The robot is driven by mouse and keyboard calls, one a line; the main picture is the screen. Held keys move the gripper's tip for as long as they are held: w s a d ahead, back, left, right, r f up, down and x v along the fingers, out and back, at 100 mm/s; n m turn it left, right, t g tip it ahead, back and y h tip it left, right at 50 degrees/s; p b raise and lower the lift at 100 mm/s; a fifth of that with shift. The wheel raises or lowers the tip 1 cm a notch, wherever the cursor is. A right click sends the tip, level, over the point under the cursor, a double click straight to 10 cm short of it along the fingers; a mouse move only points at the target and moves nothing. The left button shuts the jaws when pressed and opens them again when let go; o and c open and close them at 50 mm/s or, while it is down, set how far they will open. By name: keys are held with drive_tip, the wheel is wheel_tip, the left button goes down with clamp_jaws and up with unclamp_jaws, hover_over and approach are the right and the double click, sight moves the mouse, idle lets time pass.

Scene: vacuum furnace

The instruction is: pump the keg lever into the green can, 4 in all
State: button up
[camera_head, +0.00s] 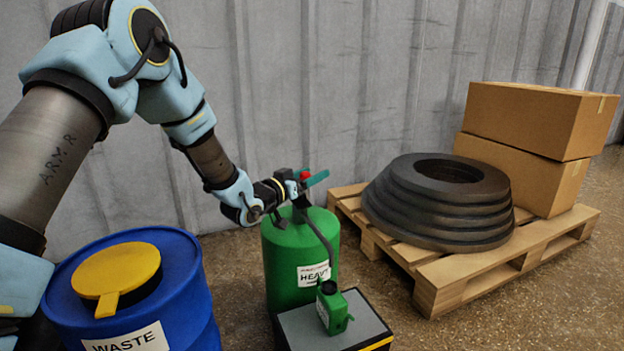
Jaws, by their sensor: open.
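The green keg (289,262) stands upright on the floor in the centre, with a label reading "HEAVY" in part. A lever with a red knob (305,175) is at its top. A dark spout runs from the keg top down to the small green can (333,309). The can sits on a grey-topped stand with a yellow edge (340,328). My gripper (309,182) is open at the lever, its teal fingers close to the red knob. The fingers hide part of the lever, and I cannot tell whether they touch it.
A blue waste drum (185,290) with a yellow lid (115,270) stands at the left front. A wooden pallet (460,283) at the right holds a stack of dark rings (437,203) and two cardboard boxes (535,120). A grey corrugated wall (360,80) is behind. The right front floor is clear.

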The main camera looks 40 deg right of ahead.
drive_tip(key=shift+d, duration=0.2)
clamp_jaws()
idle(0.5)
idle(0.9)
